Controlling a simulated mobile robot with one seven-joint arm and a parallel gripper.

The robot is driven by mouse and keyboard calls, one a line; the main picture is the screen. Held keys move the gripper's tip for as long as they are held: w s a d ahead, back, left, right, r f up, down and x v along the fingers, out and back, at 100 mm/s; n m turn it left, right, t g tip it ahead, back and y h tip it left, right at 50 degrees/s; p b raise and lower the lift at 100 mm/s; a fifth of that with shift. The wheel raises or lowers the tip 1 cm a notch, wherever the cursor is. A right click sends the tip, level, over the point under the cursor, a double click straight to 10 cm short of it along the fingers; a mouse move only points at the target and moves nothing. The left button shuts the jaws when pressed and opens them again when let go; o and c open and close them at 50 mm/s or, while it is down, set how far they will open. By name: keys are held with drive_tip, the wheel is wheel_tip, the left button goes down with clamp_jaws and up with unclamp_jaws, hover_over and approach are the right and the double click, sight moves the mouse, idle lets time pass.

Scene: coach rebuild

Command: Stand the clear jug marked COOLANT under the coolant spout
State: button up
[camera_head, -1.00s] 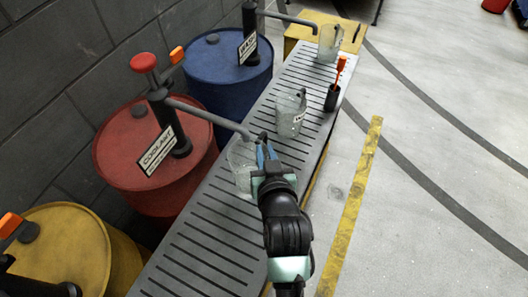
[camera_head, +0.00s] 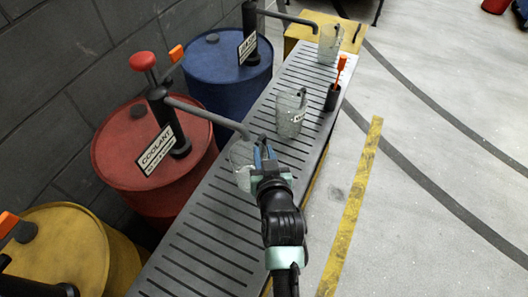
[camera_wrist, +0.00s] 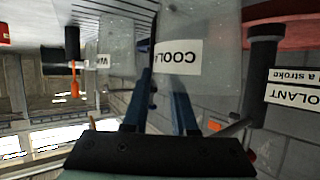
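The clear jug marked COOLANT (camera_head: 241,165) stands on the slatted bench, with the tip of the coolant spout (camera_head: 218,118) above its mouth. Its upside-down label (camera_wrist: 178,57) faces my wrist camera. The spout comes from the pump on the red drum (camera_head: 120,150), which bears a COOLANT plate (camera_head: 157,150). My gripper (camera_head: 264,152) is at the jug's handle side. In the wrist view its blue fingers (camera_wrist: 160,88) stand apart, with the dark handle between or right beside them; contact is unclear.
A second clear jug (camera_head: 290,115) stands farther along the bench (camera_head: 205,235), near a dark holder with an orange-handled tool (camera_head: 335,90). A third jug (camera_head: 329,45) stands at the far end. Blue (camera_head: 225,75) and yellow drums (camera_head: 70,245) flank the red one.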

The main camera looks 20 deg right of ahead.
drive_tip(key=shift+o, duration=1.2)
drive_tip(key=shift+r, duration=0.1)
drive_tip(key=p+v, duration=0.1)
drive_tip(key=v, duration=1.1)
drive_tip(key=w+a+r+t, duration=0.2)
drive_tip(key=w+r, duration=0.1)
drive_tip(key=r, duration=0.5)
drive_tip(key=w+a+r+n+t, duration=0.1)
drive_tip(key=w+r+t, duration=0.15)
drive_tip(key=r, duration=0.65)
drive_tip(key=w+a+r+t, duration=0.2)
drive_tip(key=w+r, duration=0.1)
drive_tip(key=r, duration=0.5)
drive_tip(key=s+a+r+t+y, duration=0.1)
drive_tip(key=s+a+r+t, duration=0.1)
drive_tip(key=r, duration=0.8)
drive_tip(key=s+a+r+n+t+y, duration=0.1)
drive_tip(key=s+a+r+t, duration=0.1)
drive_tip(key=r, duration=0.8)
drive_tip(key=s+a+r+t, duration=0.2)
drive_tip(key=s+r, duration=0.3)
drive_tip(key=r, duration=0.4)
drive_tip(key=shift+a+r+n+t+y, duration=0.25)
drive_tip(key=shift+r+n+t+y, duration=0.15)
drive_tip(key=shift+t, duration=0.45)
